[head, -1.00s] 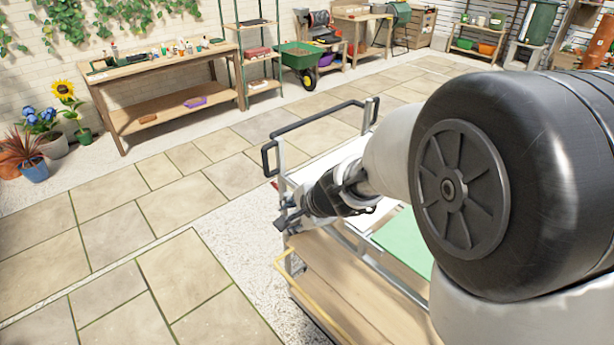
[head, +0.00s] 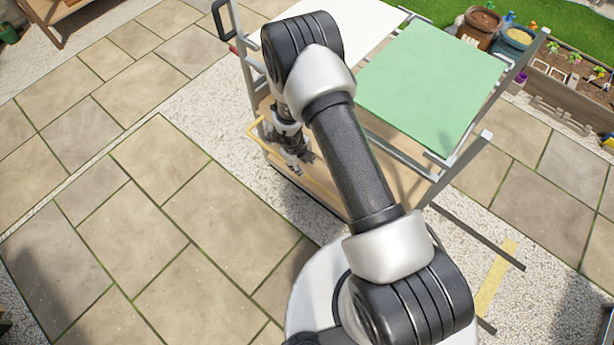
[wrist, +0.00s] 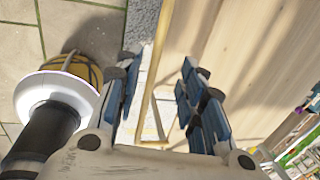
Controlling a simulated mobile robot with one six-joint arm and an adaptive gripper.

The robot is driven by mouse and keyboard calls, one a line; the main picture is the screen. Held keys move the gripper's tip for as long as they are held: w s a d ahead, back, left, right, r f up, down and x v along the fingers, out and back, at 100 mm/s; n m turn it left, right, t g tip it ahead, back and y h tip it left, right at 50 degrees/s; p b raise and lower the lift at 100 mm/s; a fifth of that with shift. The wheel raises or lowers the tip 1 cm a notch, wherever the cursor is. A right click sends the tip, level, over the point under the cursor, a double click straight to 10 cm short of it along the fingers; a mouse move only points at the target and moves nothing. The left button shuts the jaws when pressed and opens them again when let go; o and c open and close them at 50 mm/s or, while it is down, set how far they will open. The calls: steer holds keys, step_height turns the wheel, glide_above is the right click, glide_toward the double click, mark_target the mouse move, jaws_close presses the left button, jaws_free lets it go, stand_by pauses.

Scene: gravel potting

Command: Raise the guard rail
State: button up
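The guard rail is a thin yellow bar (head: 256,133) along the near-left side of the cart's lower wooden shelf (wrist: 250,50). In the head view, my gripper (head: 297,162) is low at that side of the cart, beside the rail, and my arm hides part of the cart. In the wrist view, the rail (wrist: 157,75) runs lengthwise between the two blue-padded fingers of my gripper (wrist: 160,100). The fingers are apart, with gaps showing on both sides of the bar. I cannot tell how deep the rail sits between them.
A green mat (head: 430,80) and a white sheet (head: 375,20) lie on the cart's upper level. Grey metal posts (head: 463,160) stand at its corners. Open stone paving (head: 130,220) lies to the left. A raised planting bed (head: 570,75) is at the back right.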

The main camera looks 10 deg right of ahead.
mark_target(308, 177)
steer(key=f+b, duration=0.1)
steer(key=f, duration=0.3)
steer(key=w+d+f+b, duration=0.1)
steer(key=f+b, duration=0.1)
steer(key=f, duration=0.3)
steer(key=d+f+b, duration=0.1)
steer(key=f, duration=0.3)
steer(key=shift+w+d+f+b, duration=0.1)
steer(key=shift+w+f+b, duration=0.1)
steer(key=shift+w+b, duration=0.15)
jaws_close()
